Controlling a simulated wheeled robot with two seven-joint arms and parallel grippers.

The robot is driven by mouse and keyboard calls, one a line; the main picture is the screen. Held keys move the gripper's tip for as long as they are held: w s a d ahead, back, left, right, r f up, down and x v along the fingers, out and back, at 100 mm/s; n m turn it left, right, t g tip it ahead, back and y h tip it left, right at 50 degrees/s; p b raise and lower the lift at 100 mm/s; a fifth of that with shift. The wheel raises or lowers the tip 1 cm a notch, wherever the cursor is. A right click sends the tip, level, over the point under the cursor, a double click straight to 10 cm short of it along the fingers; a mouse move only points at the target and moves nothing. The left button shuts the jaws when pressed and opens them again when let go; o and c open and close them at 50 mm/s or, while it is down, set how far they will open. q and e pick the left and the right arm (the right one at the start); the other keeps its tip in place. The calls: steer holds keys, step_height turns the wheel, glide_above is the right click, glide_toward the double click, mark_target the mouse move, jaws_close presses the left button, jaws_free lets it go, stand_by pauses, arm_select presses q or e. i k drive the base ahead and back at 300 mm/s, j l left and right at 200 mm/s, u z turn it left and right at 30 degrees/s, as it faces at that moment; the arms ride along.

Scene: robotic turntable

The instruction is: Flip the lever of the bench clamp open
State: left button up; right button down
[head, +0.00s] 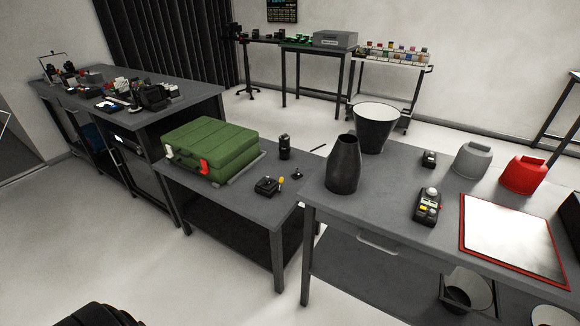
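A small black device (267,187) with a yellow-tipped upright handle sits near the front of the middle table in the head view. It looks like the bench clamp, but it is too small to be sure. Its handle (281,182) appears to stand up at its right side. A tiny black piece (297,174) lies just right of it. Neither of my grippers shows in the head view, and nothing touches the device.
A green case (212,148) and a black cylinder (284,147) stand on the middle table (225,195).

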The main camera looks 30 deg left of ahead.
mark_target(281, 179)
steer(key=i+j, duration=0.15)
steer(key=j, duration=0.4)
steer(key=i+j, duration=0.1)
steer(key=j, duration=0.5)
steer(key=i+j+z, duration=0.1)
steer(key=j, duration=0.45)
steer(key=i+j, duration=0.15)
steer(key=j, duration=0.45)
steer(key=i+j, duration=0.1)
steer(key=j, duration=0.45)
steer(key=i+j+z, duration=0.1)
steer(key=j, duration=0.5)
